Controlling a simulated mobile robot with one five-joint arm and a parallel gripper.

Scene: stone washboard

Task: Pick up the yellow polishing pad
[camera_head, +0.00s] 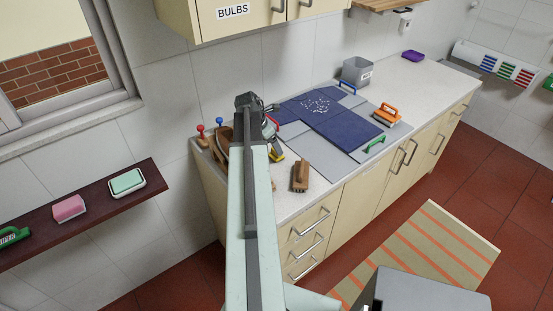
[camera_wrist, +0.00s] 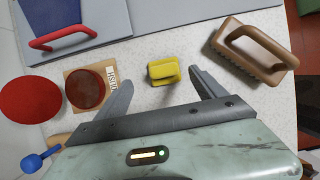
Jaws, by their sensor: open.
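The yellow polishing pad (camera_wrist: 163,72) lies on the pale speckled counter in the wrist view, a small block with a raised handle. My gripper (camera_wrist: 161,79) is open, and its two grey fingers point towards the pad, one on each side of it in the picture. Nothing is held. I cannot tell how high the fingers are above the counter. In the head view the yellow pad (camera_head: 277,155) shows just right of my arm, partly hidden.
A brown brush (camera_wrist: 251,52) lies right of the pad. Left of it are a dark red disc (camera_wrist: 88,88) on a labelled block, a red round thing (camera_wrist: 29,100) and a blue knob (camera_wrist: 33,163). A red handle (camera_wrist: 68,38) stands on a grey board behind.

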